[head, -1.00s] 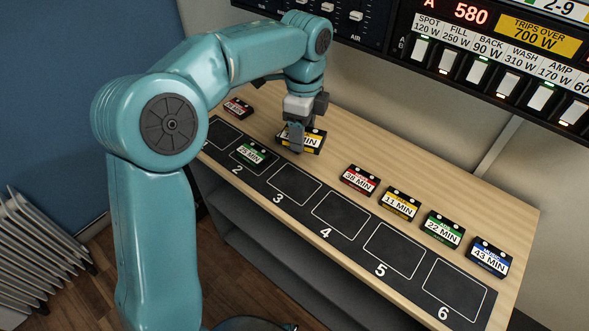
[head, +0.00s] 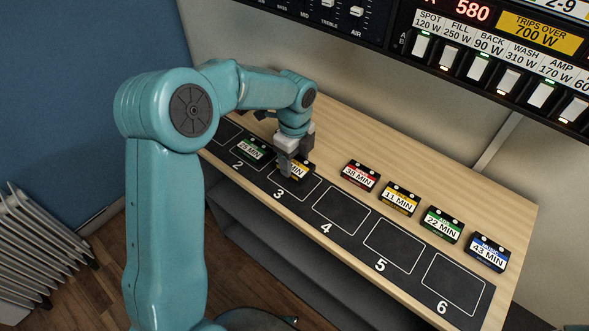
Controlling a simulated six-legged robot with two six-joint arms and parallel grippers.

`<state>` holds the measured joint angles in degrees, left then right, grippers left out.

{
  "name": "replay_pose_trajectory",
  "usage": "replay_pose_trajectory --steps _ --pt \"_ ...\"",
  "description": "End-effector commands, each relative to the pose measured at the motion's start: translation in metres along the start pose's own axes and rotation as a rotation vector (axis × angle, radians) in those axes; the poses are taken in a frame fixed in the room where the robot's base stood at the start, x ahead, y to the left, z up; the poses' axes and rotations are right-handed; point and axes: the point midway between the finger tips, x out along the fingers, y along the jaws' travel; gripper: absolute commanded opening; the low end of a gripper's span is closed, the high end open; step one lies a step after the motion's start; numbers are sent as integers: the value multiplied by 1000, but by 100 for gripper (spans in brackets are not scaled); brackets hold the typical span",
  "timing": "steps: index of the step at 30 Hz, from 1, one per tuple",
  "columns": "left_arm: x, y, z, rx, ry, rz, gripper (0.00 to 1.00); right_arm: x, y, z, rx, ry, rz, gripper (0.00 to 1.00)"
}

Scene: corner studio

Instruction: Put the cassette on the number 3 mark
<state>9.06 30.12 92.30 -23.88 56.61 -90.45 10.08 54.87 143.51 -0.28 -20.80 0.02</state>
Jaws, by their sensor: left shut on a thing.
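My left gripper (head: 290,170) is shut on a black cassette with a yellow and white label (head: 298,169). The fingers hide part of the cassette and its label. The cassette is over the far part of the number 3 mark (head: 293,189), a white-outlined box on the dark strip. I cannot tell whether it touches the strip. My right gripper is not in view.
A green-labelled cassette (head: 251,149) lies on the number 2 mark. Red (head: 360,175), yellow (head: 399,199), green (head: 441,224) and blue (head: 488,252) cassettes lie along the wooden shelf (head: 400,150). Marks 4 (head: 341,211), 5 and 6 are bare.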

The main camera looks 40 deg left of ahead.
Motion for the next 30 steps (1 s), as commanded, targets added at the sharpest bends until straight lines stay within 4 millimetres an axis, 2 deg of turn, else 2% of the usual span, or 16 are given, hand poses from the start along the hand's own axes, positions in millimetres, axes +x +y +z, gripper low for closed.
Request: replay_pose_trajectory --steps 7,20,21,23,30 --pt "38 1 0 0 1 3 30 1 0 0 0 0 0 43" --pt "46 0 0 0 1 1 30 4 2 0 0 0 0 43" --pt "46 0 0 0 1 1 67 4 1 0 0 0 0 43" --pt "45 0 0 0 1 1 86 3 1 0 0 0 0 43" --pt "45 0 0 0 1 1 86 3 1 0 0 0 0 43"
